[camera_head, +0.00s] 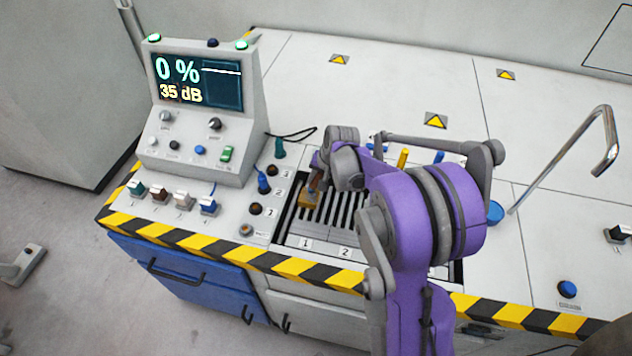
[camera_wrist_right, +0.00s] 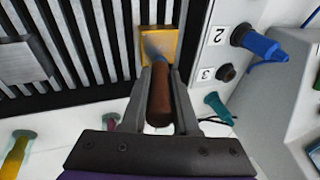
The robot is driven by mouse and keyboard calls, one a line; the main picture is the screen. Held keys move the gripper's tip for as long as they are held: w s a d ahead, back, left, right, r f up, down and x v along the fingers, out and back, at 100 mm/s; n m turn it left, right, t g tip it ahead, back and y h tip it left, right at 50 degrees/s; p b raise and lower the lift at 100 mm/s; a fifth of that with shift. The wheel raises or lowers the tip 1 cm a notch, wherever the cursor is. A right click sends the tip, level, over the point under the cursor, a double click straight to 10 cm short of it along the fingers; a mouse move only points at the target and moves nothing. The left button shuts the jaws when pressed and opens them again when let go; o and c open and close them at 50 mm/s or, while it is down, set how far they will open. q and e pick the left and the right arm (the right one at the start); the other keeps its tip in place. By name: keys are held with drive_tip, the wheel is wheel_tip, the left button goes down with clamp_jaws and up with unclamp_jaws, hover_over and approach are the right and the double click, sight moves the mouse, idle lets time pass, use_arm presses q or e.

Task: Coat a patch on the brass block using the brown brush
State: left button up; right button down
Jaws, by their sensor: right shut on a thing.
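The brass block (camera_head: 306,200) sits on the slotted black grate near its left end in the head view. In the right wrist view the brass block (camera_wrist_right: 172,38) is straight ahead of the fingers. My right gripper (camera_head: 320,172) is shut on the brown brush, whose handle (camera_wrist_right: 160,98) lies between the two fingers. The forearm hides part of the grate. My left gripper is not in view.
A console (camera_head: 200,110) at the left reads "0 %" and "35 dB". Blue (camera_head: 263,184) and teal (camera_head: 280,148) plugs stand beside the grate. A bent metal pipe (camera_head: 575,150) rises at the right. The white bench top behind is largely clear.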

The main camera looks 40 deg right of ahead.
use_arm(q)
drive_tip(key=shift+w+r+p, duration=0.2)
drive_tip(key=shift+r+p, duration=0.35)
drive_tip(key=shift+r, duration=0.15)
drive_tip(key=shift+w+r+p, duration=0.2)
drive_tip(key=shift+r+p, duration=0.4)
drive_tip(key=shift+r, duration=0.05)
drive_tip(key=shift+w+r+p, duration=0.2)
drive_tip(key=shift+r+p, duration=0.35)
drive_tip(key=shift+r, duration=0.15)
use_arm(e)
drive_tip(key=shift+r, duration=3)
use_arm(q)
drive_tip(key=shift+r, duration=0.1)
use_arm(e)
drive_tip(key=shift+r, duration=0.1)
drive_tip(key=shift+r, duration=0.3)
drive_tip(key=shift+w+r+p, duration=0.1)
drive_tip(key=shift+r+p, duration=0.65)
drive_tip(key=shift+r, duration=0.4)
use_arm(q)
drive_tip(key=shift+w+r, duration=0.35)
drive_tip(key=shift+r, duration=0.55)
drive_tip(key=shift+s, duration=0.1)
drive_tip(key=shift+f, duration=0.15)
use_arm(e)
drive_tip(key=shift+f, duration=0.15)
